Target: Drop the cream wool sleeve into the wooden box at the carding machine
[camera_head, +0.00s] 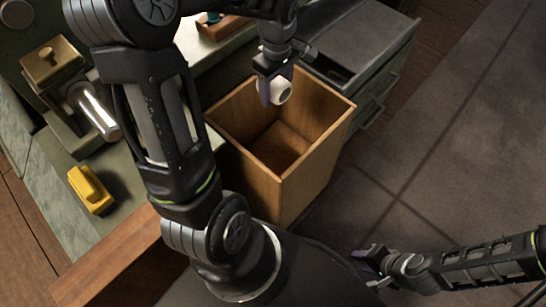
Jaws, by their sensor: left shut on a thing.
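My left gripper (274,84) is over the far part of the open wooden box (254,184). It is shut on the cream wool sleeve (281,91), a small pale roll with a dark hole in its end. The sleeve is above the box opening, near the back rim in the picture. The part of the box floor that shows is bare. My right gripper (372,259) is low at the lower right, away from the box; its fingers are too small and dark to read.
A green-topped bench (120,196) on the left holds a yellow block (90,189) and a brass-coloured machine with a shiny roller (98,112). A grey drawer cabinet (365,45) stands behind the box. Open grey floor (450,130) lies to the right.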

